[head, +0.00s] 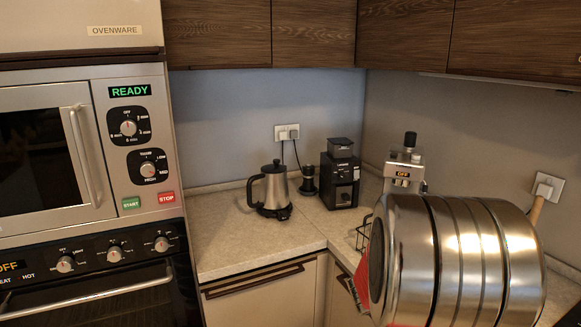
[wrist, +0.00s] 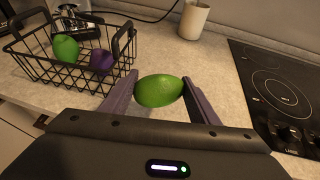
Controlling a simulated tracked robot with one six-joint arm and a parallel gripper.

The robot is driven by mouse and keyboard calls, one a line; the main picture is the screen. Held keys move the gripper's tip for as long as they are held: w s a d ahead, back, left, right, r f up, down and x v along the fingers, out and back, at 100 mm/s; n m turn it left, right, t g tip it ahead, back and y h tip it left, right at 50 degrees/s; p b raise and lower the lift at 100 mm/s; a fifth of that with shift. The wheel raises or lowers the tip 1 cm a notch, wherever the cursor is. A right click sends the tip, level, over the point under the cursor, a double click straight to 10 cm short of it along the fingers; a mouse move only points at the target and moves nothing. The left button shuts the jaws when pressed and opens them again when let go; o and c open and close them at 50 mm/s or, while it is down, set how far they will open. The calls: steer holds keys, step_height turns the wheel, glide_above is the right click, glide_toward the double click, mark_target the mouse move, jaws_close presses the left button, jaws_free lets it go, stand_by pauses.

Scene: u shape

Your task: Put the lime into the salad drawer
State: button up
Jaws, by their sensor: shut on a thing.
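The lime (wrist: 160,91), bright green and oval, is between the two fingertips of my gripper (wrist: 160,93) in the wrist view. My gripper is shut on it and holds it over the pale worktop. The gap between lime and worktop is hard to judge. In the head view my own metal arm fills the lower right, and neither gripper nor lime shows there. No salad drawer can be made out in either view.
A black wire basket (wrist: 48,76) left of my gripper holds another green fruit (wrist: 66,47) and a purple one (wrist: 102,61). A black cooktop (wrist: 280,95) is to the right, a beige cup (wrist: 194,19) behind. A kettle (head: 273,188) and grinder (head: 340,178) stand on the far counter.

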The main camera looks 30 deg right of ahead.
steer(key=w+a+f+n+t+y, duration=0.15)
steer(key=w+a+n+t, duration=0.3)
steer(key=w+a, duration=0.75)
steer(key=w+a+n+t+y, duration=0.2)
steer(key=w+a+n, duration=0.1)
steer(key=a, duration=0.9)
steer(key=w+a+f+n+t+y, duration=0.1)
steer(key=w+a+n+t+y, duration=0.2)
steer(key=a, duration=0.9)
steer(key=w+a+f+n+t+y, duration=0.1)
steer(key=w+a+n+t+y, duration=0.1)
steer(key=a, duration=1)
steer(key=w+n+y, duration=0.1)
steer(key=w, duration=0.1)
steer(key=shift+w+f, duration=0.2)
steer(key=shift+w, duration=0.2)
steer(key=d, duration=0.6)
steer(key=shift+d, duration=0.4)
steer(key=shift+a, duration=0.1)
